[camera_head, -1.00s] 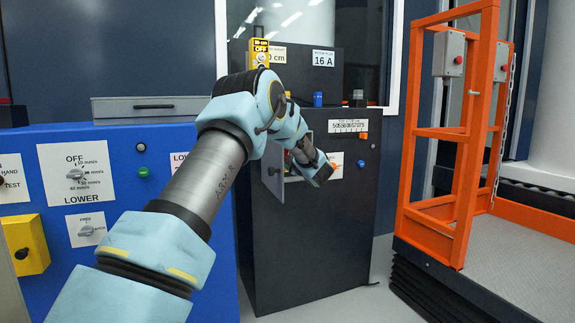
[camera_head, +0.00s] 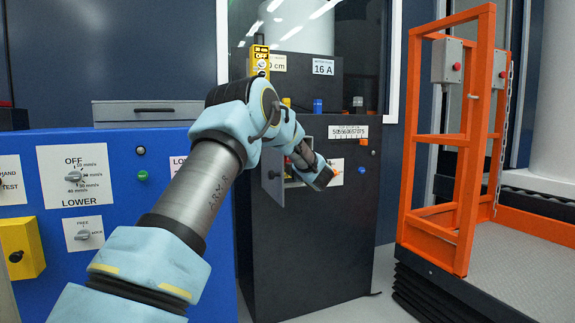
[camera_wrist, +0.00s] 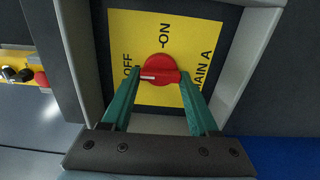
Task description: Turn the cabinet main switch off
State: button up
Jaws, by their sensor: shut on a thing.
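The main switch is a red rotary knob (camera_wrist: 160,65) on a yellow plate (camera_wrist: 180,30) marked ON, OFF and MAIN A. In the wrist view its white mark points left, toward the word OFF. My gripper (camera_wrist: 160,79) has its two green fingers on either side of the knob and is shut on it. In the head view my forearm reaches into a small opening with an open door (camera_head: 272,180) in the dark cabinet (camera_head: 310,240). The knob and fingertips are hidden there.
Pale frame walls (camera_wrist: 235,60) stand close around the plate. A blue control panel (camera_head: 140,215) stands at left and an orange lift frame (camera_head: 470,160) at right. Grey floor shows between the cabinet and the lift.

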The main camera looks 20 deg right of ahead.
jog(key=o, duration=1.4)
jog(key=shift+c, duration=0.2)
jog(key=s+d+p, duration=0.1)
jog(key=s+p, duration=0.1)
jog(key=s, duration=0.8)
jog(key=shift+s+d, duration=0.2)
jog(key=shift+s, duration=0.2)
